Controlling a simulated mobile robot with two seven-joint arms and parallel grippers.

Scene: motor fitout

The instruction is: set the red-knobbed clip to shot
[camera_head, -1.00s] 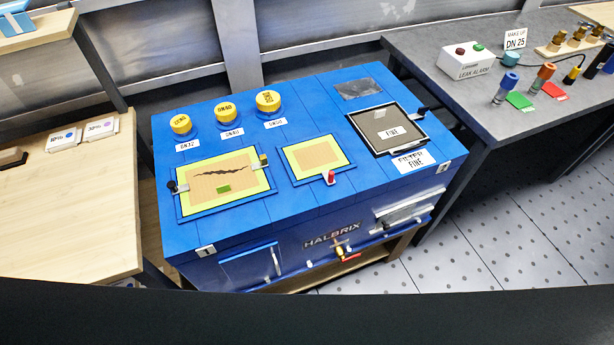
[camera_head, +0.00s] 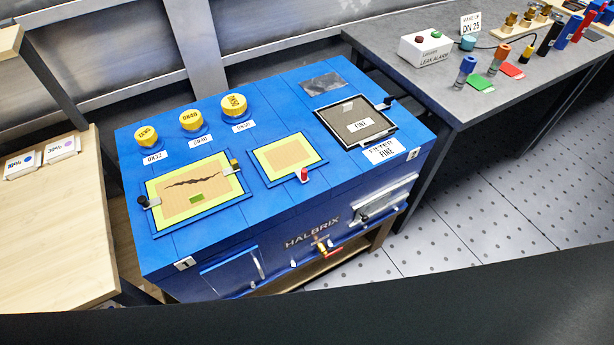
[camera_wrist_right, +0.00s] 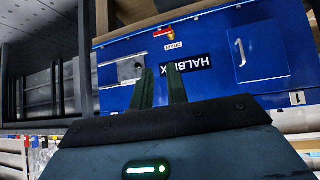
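The red-knobbed clip (camera_head: 304,175) stands at the front right edge of the smaller yellow-bordered panel (camera_head: 288,159) on top of the blue HALBRIX unit (camera_head: 265,208). Its exact setting is too small to tell. My right gripper (camera_wrist_right: 160,82) shows in the right wrist view with its two dark fingers apart and nothing between them. It faces the front of the blue unit, which appears upside down there. The red-knobbed clip is not seen in that view. My left gripper is in neither view.
Other clips have a black knob (camera_head: 143,201), a yellow knob (camera_head: 234,165) and a black knob (camera_head: 388,103). Yellow caps (camera_head: 191,121) stand at the back. A red-handled valve (camera_head: 328,251) juts from the front. A wooden bench (camera_head: 45,240) is left, a grey bench (camera_head: 450,95) right.

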